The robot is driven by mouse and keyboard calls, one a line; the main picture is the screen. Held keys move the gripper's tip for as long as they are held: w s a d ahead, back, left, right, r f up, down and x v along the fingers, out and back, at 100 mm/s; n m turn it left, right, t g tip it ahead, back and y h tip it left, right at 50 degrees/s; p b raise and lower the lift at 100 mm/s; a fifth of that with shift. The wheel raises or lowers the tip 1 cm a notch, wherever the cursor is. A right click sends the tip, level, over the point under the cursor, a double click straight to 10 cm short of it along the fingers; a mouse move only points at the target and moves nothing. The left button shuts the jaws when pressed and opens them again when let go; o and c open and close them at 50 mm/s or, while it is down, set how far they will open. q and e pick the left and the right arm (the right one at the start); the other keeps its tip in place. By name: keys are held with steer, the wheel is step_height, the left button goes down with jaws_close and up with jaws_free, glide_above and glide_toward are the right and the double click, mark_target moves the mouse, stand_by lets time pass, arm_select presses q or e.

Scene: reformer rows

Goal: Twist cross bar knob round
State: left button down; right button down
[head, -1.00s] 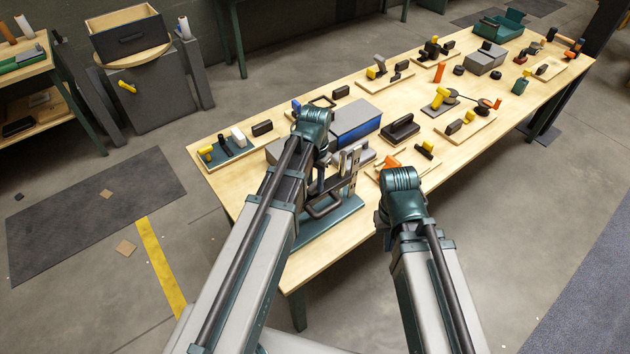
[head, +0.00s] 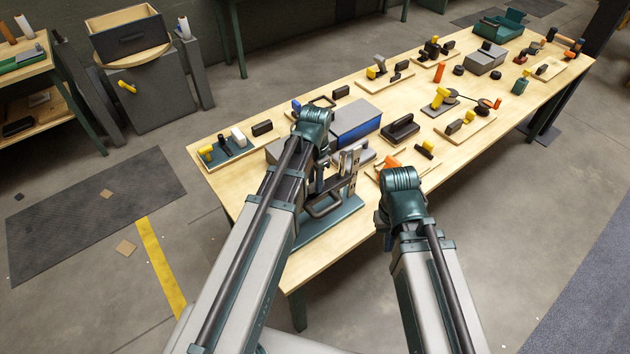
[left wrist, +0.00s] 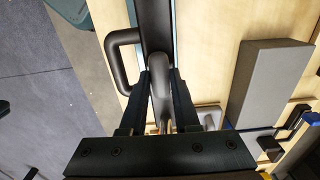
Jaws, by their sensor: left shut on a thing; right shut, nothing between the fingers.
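In the left wrist view, the two dark fingers of my left gripper (left wrist: 160,105) stand on either side of a dark grey, round-ended bar (left wrist: 160,75), which I take to be the cross bar knob. The gripper is shut on it. The bar lies in front of a long black part on a green base. In the head view, the green base (head: 325,232) is at the near left end of the table, and my left wrist hides most of the grip there. My right arm ends over the near table edge, and its fingers are hidden behind its wrist.
A black loop handle (head: 323,205) stands close beside the left gripper. A grey box with a blue side (head: 356,122) lies just behind. Several fixtures with knobs and handles fill the wooden table (head: 470,160) to the right. The floor right of the table is clear.

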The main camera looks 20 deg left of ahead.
arm_select(q)
steer(key=c, duration=0.6)
jaws_free()
steer(key=shift+c, duration=0.2)
steer(key=shift+r, duration=0.15)
step_height(320, 180, up, 14)
steer(key=p, duration=1.3)
steer(key=shift+f+p, duration=0.25)
steer(key=shift+p, duration=0.15)
steer(key=s+d+f+n+b, duration=0.2)
steer(key=s+d+f+b, duration=0.2)
steer(key=s, duration=0.3)
steer(key=s+d+f+n+y+b, duration=0.1)
steer(key=s+d+f+n+b, duration=0.1)
steer(key=s+d+f+b, duration=0.2)
steer(key=s+d, duration=0.2)
steer(key=s, duration=0.1)
steer(key=shift+s+d+f+b, duration=0.2)
steer(key=shift+d+f+b, duration=0.1)
steer(key=shift+d+b, duration=0.05)
